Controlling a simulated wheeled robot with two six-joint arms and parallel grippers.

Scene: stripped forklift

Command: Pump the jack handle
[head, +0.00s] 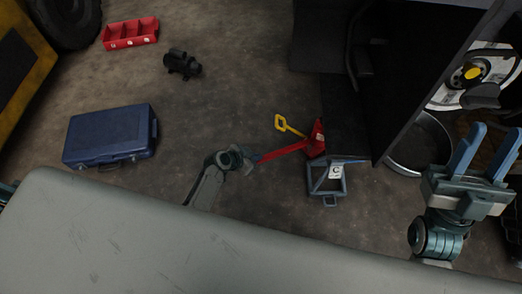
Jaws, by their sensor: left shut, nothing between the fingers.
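A red jack (318,137) stands on the floor near the centre, beside a dark machine body. Its long red handle (284,151) points left and slightly down in the head view. My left gripper (256,158) is at the handle's left end, shut with nothing held. It is small and dark here, and I cannot tell whether it touches the handle. My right gripper (485,152) is at the right, well away from the jack, with its blue fingers apart and empty.
A yellow handle-shaped part (290,126) is beside the jack. A blue-grey frame (327,188) labelled C is just below it. A blue case (110,134), black device (182,64) and red tray (131,33) lie left. A grey surface (150,245) fills the foreground.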

